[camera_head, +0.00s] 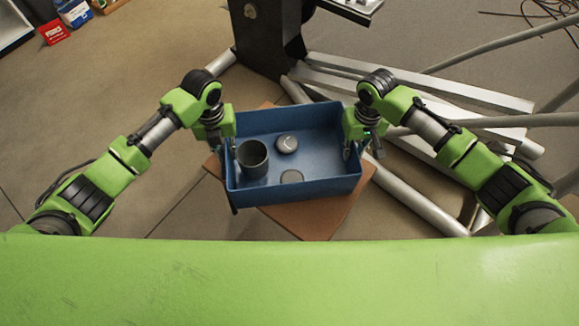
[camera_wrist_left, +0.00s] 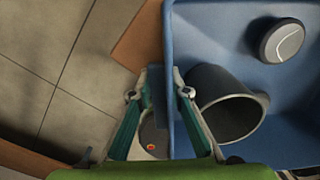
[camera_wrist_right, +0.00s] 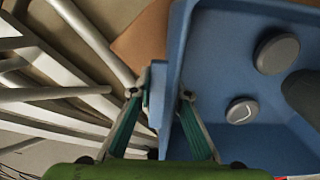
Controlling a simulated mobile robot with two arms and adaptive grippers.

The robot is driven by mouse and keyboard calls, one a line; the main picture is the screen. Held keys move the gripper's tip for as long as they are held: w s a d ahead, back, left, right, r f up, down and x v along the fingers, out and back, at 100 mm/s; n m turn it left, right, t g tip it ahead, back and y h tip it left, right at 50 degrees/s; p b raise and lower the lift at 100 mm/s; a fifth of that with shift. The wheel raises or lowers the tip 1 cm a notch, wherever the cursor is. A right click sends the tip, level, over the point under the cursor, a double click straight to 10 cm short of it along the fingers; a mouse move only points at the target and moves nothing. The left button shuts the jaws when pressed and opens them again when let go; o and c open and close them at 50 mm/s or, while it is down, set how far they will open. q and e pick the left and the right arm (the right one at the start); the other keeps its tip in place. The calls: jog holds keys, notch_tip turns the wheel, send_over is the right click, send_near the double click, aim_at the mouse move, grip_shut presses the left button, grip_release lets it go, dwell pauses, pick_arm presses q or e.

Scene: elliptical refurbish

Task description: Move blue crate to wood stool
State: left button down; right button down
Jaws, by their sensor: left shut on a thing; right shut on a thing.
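The blue crate (camera_head: 310,190) is in the middle of the head view, held between my two grippers. It contains a dark grey mug (camera_head: 252,159) and two round grey pucks (camera_head: 287,143). My left gripper (camera_wrist_left: 160,90) is shut on the crate's left wall, one finger on each side. My right gripper (camera_wrist_right: 162,95) is shut on the opposite wall in the same way. The brown wood stool (camera_head: 320,217) shows beneath the crate, its corners sticking out past it. I cannot tell whether the crate touches the stool top.
A black and silver metal frame (camera_head: 430,85) with pale tubes stands behind and to the right, close to my right arm. Small red and blue boxes (camera_head: 54,31) lie at the far left. The floor on the left is clear.

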pick_arm(q)
jog(key=shift+a+f, duration=0.2)
jog(key=shift+f, duration=0.2)
pick_arm(e)
jog(key=shift+d+f, duration=0.2)
jog(key=shift+f, duration=0.2)
pick_arm(q)
jog(key=c, duration=2)
grip_release()
jog(key=shift+r, duration=0.1)
pick_arm(e)
jog(key=c, duration=2)
grip_release()
jog(key=shift+r, duration=0.1)
pick_arm(q)
jog(key=shift+o, duration=0.4)
jog(key=shift+d, duration=0.1)
pick_arm(e)
jog(key=shift+o, duration=0.4)
jog(key=shift+a, duration=0.1)
pick_arm(q)
notch_tip(320, 180, up, 11)
jog(key=shift+f, duration=0.1)
pick_arm(e)
jog(key=shift+a, duration=0.1)
jog(key=shift+r, duration=0.15)
pick_arm(q)
jog(key=shift+r, duration=0.6)
pick_arm(e)
notch_tip(320, 180, up, 12)
